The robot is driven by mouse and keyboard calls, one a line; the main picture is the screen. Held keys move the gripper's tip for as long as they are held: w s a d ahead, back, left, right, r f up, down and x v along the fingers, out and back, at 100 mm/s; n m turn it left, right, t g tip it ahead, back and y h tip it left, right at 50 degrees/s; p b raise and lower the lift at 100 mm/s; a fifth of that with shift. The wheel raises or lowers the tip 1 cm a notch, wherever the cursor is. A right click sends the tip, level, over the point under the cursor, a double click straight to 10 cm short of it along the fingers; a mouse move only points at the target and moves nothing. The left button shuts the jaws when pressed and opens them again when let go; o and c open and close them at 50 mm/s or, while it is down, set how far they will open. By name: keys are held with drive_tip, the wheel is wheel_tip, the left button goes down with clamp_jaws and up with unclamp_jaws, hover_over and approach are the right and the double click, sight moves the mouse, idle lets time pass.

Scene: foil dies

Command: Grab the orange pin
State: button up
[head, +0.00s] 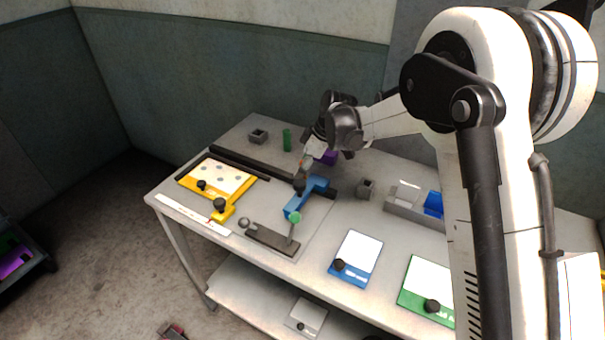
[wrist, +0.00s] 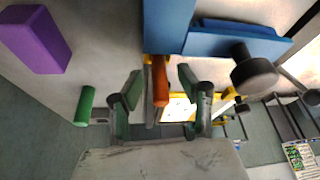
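The orange pin (wrist: 160,82) shows in the wrist view between the two fingers of my gripper (wrist: 160,88), next to a blue fixture (wrist: 235,40). My gripper is open, with a visible gap on each side of the pin. I cannot tell from this view how far the fingertips reach along the pin. In the head view my gripper (head: 306,163) is low over the table behind the blue fixture (head: 306,197), and only a small orange spot of the pin shows there.
A purple block (wrist: 38,38) and a green cylinder (wrist: 85,106) stand near my gripper. A yellow plate (head: 222,187) lies to the left on the table. A dark bar (head: 245,160) runs behind it. Blue (head: 355,258) and green (head: 425,290) plates lie at the front right.

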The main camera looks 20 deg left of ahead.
clamp_jaws()
drive_tip(key=shift+r, duration=0.1)
idle(0.3)
